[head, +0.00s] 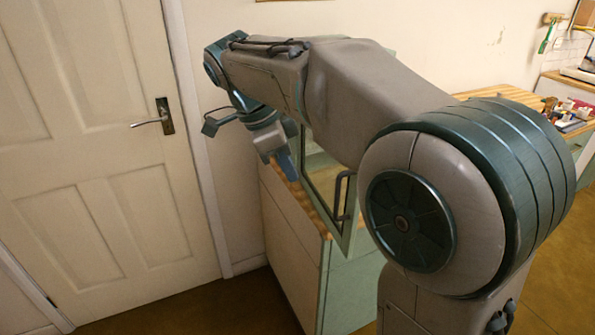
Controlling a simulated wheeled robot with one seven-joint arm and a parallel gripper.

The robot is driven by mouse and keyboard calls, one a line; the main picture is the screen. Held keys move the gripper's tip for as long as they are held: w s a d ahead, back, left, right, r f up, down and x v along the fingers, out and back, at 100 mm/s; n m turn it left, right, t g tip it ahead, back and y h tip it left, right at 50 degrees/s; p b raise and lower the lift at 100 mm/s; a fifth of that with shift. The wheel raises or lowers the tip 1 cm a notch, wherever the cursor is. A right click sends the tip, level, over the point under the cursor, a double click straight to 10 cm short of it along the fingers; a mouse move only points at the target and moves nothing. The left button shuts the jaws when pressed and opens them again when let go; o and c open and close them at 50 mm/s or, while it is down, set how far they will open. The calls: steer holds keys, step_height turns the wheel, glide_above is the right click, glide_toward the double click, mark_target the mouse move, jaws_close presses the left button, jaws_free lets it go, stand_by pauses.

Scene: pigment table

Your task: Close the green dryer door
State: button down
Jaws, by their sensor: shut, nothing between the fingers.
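The green dryer door (349,236) is a green frame around a glass pane, with a dark bar handle (341,195). It stands swung open at an angle above a wooden-topped cabinet; my arm hides its upper right part and most of the dryer behind it. My gripper (290,172) points down just left of the door, near its left edge. Its blue fingers are shut and empty. I cannot tell whether they touch the door.
A white room door (105,215) with a metal handle is at left. Another wooden counter (507,94) with small items stands at right. Brown floor (195,312) is open in front.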

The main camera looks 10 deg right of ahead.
steer(key=d+f, duration=0.7)
steer(key=shift+f, duration=0.1)
stand_by(0.4)
